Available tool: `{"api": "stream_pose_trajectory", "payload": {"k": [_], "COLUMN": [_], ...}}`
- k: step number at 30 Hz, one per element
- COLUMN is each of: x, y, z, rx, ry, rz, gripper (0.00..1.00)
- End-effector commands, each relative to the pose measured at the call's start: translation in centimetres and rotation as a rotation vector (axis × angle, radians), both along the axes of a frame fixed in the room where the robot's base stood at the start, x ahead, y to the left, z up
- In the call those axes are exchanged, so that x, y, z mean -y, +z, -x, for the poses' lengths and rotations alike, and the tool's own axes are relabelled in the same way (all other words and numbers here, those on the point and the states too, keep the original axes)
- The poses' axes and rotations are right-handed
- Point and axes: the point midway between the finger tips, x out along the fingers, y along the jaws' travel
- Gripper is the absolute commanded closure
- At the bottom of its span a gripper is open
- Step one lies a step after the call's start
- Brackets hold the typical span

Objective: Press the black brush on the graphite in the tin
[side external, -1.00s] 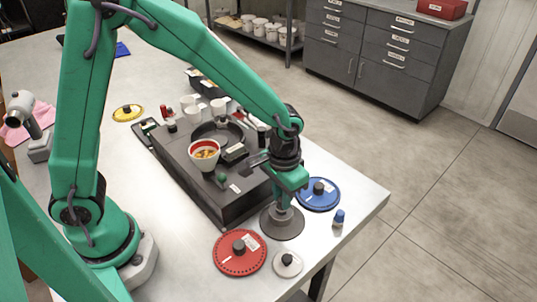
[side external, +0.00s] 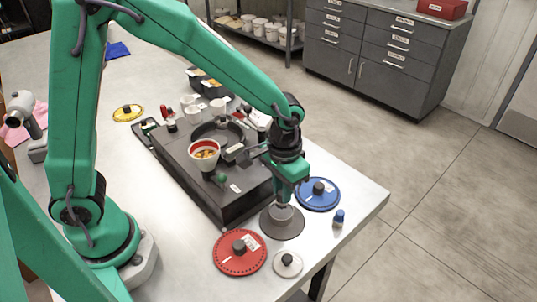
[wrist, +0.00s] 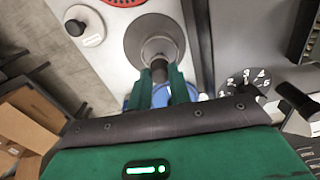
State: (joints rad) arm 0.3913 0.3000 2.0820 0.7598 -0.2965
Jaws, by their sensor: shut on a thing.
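My gripper (side external: 284,201) points down over a dark grey round disc (side external: 266,227) with a paler raised hub, near the table's front edge. In the wrist view the green fingertips (wrist: 160,76) are closed on a short dark knob (wrist: 158,67) above the hub of the disc (wrist: 133,40). I cannot tell whether this knob is the black brush, nor whether it touches the hub. A small white round piece with a black knob (side external: 287,260) stands in front of the disc. It also shows in the wrist view (wrist: 93,38). I cannot clearly identify the tin or graphite.
A red disc (side external: 227,262) lies left of the white piece. A blue disc (side external: 327,201) and a small blue-capped bottle (side external: 339,218) are to the right. A dark box (side external: 219,198) stands behind, bearing a red-and-white bowl (side external: 205,147). The table's right corner is clear.

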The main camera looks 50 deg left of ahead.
Motion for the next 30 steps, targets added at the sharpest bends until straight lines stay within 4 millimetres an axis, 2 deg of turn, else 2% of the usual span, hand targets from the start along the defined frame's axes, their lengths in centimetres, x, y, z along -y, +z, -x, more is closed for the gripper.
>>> {"api": "stream_pose_trajectory", "payload": {"k": [21, 30], "x": [0.0, 0.0], "y": [4.1, 4.7], "z": [-0.1, 0.0], "rx": [0.002, 0.0], "ry": [0.0, 0.0], "rz": [0.001, 0.0], "gripper": [1.0, 1.0]}}
